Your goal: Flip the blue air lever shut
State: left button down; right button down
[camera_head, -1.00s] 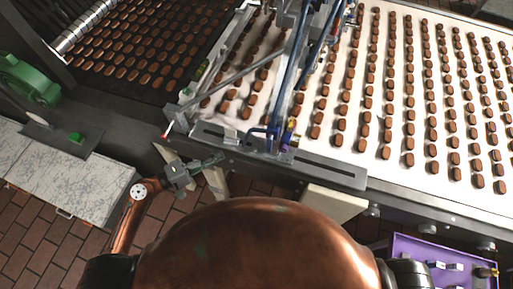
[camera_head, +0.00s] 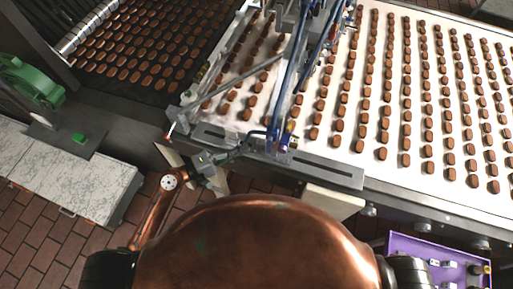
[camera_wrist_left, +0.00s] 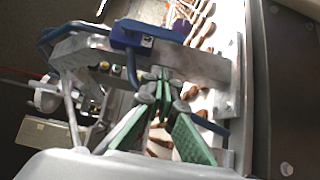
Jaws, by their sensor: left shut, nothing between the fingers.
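The blue air lever and its fittings (camera_head: 273,134) sit on the near rail of the conveyor, at the foot of the blue-tubed frame. My left gripper (camera_head: 238,152) is shut and empty, its tips pointing right, close to the blue fittings. In the left wrist view the gripper (camera_wrist_left: 160,76) shows green-padded fingers meeting at the tips. A blue block (camera_wrist_left: 145,36) lies just beyond the tips there, on a grey metal bar. I cannot tell whether the fingers touch the lever. My right gripper is out of view.
The white conveyor (camera_head: 400,163) carries rows of brown pieces behind the rail. A slotted grey plate (camera_head: 330,172) lies right of the fittings. A marble-topped cabinet (camera_head: 75,180) stands at left, and a purple tray (camera_head: 405,245) at lower right.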

aim_at(270, 145)
pick_arm(q)
jog(key=shift+s+d+p, duration=0.2)
jog(key=shift+d+p, duration=0.8)
jog(key=shift+d, duration=1.65)
